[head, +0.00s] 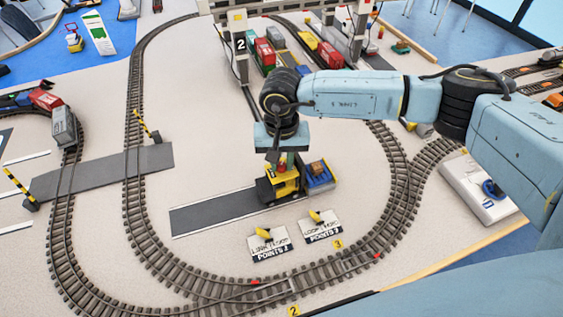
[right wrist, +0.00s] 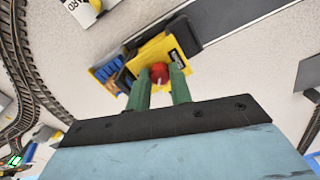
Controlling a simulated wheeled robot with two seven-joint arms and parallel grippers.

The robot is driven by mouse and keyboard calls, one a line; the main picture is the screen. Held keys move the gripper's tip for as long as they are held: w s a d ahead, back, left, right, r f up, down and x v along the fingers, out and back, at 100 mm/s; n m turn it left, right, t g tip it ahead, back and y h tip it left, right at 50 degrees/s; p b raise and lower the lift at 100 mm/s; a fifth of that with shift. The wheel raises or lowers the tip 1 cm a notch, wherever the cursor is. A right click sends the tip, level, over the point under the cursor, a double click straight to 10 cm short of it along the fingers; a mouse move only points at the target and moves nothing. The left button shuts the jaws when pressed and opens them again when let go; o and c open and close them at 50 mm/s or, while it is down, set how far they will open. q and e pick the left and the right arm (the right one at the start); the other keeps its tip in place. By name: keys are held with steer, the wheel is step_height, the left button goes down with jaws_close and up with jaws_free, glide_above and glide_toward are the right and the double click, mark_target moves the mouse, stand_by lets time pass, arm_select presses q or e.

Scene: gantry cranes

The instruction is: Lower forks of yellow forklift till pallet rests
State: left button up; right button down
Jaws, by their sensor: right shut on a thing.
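The yellow forklift (head: 276,190) stands at the right end of a dark road strip, inside the track loop. It also shows in the right wrist view (right wrist: 168,45). A blue pallet (head: 321,182) with a brown load on it is at the forklift's right side; its blue part shows in the right wrist view (right wrist: 108,72). I cannot tell whether it touches the surface. My right gripper (head: 281,163) is above the forklift, its green fingers shut on a red knob (right wrist: 159,72). The forks are hidden. My left gripper is not in view.
Two points levers with signs (head: 268,241) (head: 322,226) stand just in front of the forklift. Curved track (head: 395,195) runs around it. A gantry crane (head: 240,45) and coloured containers (head: 265,52) stand behind. The dark road strip (head: 215,213) left of the forklift is clear.

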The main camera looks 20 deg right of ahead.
mark_target(282, 165)
steer(key=c, duration=1.2)
jaws_free()
steer(key=shift+c, duration=0.2)
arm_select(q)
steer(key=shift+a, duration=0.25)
arm_select(e)
steer(key=shift+r, duration=0.3)
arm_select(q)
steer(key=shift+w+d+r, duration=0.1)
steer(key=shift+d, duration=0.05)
arm_select(e)
step_height(282, 165, up, 13)
steer(key=shift+f, duration=0.1)
